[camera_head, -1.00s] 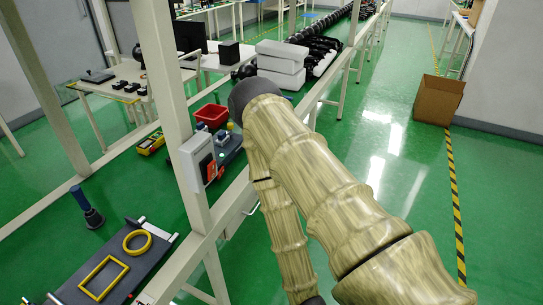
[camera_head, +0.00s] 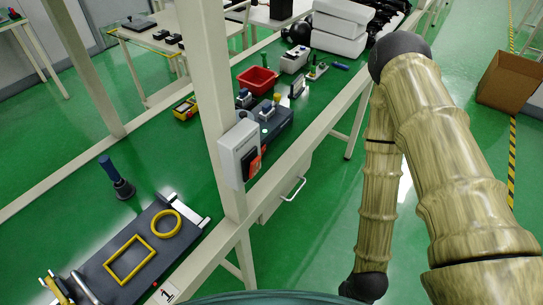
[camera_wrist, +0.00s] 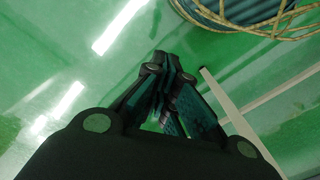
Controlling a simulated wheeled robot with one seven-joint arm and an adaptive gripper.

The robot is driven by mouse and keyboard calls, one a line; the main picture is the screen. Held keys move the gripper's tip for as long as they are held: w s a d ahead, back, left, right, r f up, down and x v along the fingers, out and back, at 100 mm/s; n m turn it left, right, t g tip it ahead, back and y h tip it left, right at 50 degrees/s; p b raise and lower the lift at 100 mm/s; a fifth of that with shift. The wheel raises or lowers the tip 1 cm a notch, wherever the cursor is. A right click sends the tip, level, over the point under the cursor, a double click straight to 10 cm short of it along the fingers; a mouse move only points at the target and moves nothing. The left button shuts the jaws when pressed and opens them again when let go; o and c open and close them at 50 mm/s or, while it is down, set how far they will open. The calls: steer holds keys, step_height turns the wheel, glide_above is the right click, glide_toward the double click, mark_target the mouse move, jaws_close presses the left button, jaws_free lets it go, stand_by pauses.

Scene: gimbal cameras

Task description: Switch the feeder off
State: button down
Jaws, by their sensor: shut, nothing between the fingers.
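A white box (camera_head: 239,144) with a black part and an orange-red patch on its side is fixed to the pale upright post, in the left half of the head view. Just behind it on the green bench top is a dark grey device (camera_head: 272,124) with small blue and yellow parts and a lit spot. No label names the feeder, so I cannot tell which of these belongs to it. My gripper (camera_wrist: 168,62) is shut and empty in the wrist view, above green floor, apart from both. It does not show in the head view.
The pale post (camera_head: 213,80) and bench rail stand between my arm and the bench. A dark board (camera_head: 105,258) with yellow frames, a blue-handled tool (camera_head: 117,178) and a red bin (camera_head: 257,80) are on the bench. A cardboard box (camera_head: 511,82) stands on open floor at right.

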mark_target(271, 167)
steer(key=w+a+r+m+t+y, duration=0.1)
steer(key=w+a+r+m, duration=0.25)
steer(key=w, duration=0.25)
steer(key=w+a+r+m+y+p, duration=0.1)
steer(key=w+a+r+m+y, duration=0.1)
steer(key=w+r+m, duration=0.3)
steer(key=w+a+r+m+t+y, duration=0.1)
steer(key=w+a+r+m, duration=0.2)
steer(key=w+m, duration=0.3)
steer(key=w+a+r+m+t+y, duration=0.1)
steer(key=w+r+m+y, duration=0.1)
steer(key=w+r+m, duration=0.2)
steer(key=w+a+r+m+t+y+p, duration=0.1)
steer(key=w+r+m, duration=0.3)
steer(key=w+r, duration=0.7)
step_height(271, 167, up, 4)
steer(key=shift+w+a+r+y, duration=0.1)
steer(key=shift+w+a+y, duration=0.25)
steer(key=shift+a, duration=0.4)
